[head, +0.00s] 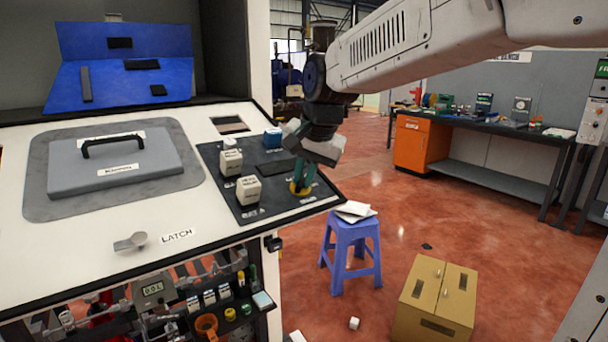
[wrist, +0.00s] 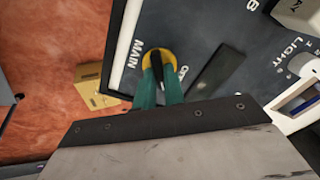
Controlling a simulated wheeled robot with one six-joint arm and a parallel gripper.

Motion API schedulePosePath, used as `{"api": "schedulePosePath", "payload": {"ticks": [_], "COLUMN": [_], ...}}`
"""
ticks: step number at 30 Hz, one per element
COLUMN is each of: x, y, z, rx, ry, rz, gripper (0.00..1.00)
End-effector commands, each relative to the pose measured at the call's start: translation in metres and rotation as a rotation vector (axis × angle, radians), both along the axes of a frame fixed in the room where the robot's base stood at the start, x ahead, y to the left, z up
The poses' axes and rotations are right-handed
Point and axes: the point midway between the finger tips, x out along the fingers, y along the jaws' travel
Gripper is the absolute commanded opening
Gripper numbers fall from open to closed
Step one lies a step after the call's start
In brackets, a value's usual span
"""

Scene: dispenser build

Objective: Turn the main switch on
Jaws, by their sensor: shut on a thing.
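The main switch is a black knob on a round yellow base (wrist: 151,56), set in the dark panel beside the printed word MAIN in the wrist view. Its yellow base (head: 299,190) also shows at the panel's lower right in the head view. My gripper (wrist: 160,72) has its two teal fingers shut on the knob, one on each side. My gripper (head: 302,178) reaches down to the panel from above in the head view. A partly covered label, seemingly OFF, lies just right of the switch in the wrist view. The fingers hide part of the knob.
A grey lid (head: 115,172) with a black handle lies to the left. A purple stool (head: 350,240) and a cardboard box (head: 435,300) stand on the floor.

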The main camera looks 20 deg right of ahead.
Motion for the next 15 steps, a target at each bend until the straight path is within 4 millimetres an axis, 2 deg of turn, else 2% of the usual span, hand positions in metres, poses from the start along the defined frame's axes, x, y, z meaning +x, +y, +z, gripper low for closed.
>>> {"api": "schedulePosePath", "payload": {"ticks": [15], "x": [-0.0007], "y": [-0.0008], "z": [0.0004], "rx": [0.163], "ry": [0.038], "rz": [-0.417], "gripper": [0.00]}}
